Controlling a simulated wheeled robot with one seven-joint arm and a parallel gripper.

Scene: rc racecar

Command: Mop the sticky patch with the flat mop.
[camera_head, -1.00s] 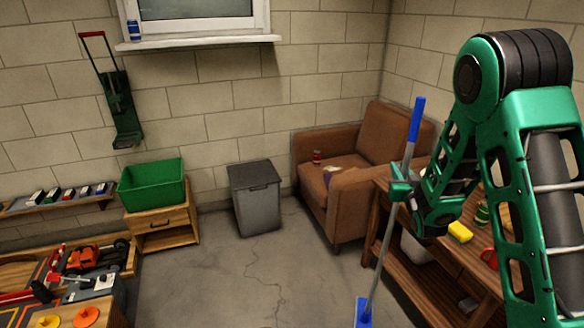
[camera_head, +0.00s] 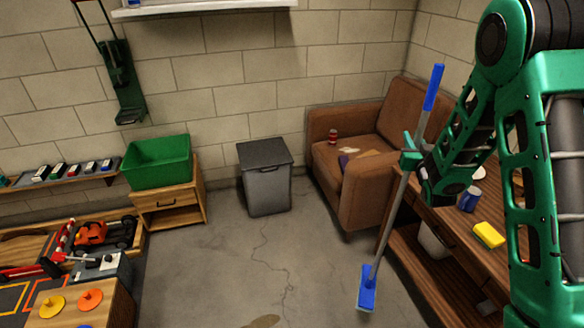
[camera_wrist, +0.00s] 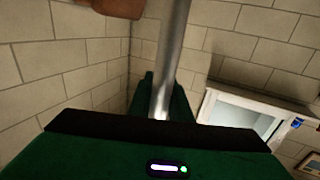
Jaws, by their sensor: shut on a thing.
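My gripper (camera_head: 412,158) is shut on the grey shaft of the flat mop (camera_head: 397,208), on the right in the head view. The mop stands tilted, its blue grip end up and its blue flat head (camera_head: 367,289) low over the floor; I cannot tell whether the head touches it. The wrist view shows the metal shaft (camera_wrist: 170,60) between the green fingers. A brown sticky patch (camera_head: 262,321) lies on the floor at the bottom edge, partly cut off. It is to the left of the mop head and nearer to me.
A wooden bench (camera_head: 415,265) with a yellow sponge (camera_head: 488,235) and a blue mug stands at right. A brown armchair (camera_head: 362,190) and a grey bin (camera_head: 267,186) stand by the back wall. A low table with toys is at left. The middle floor is clear.

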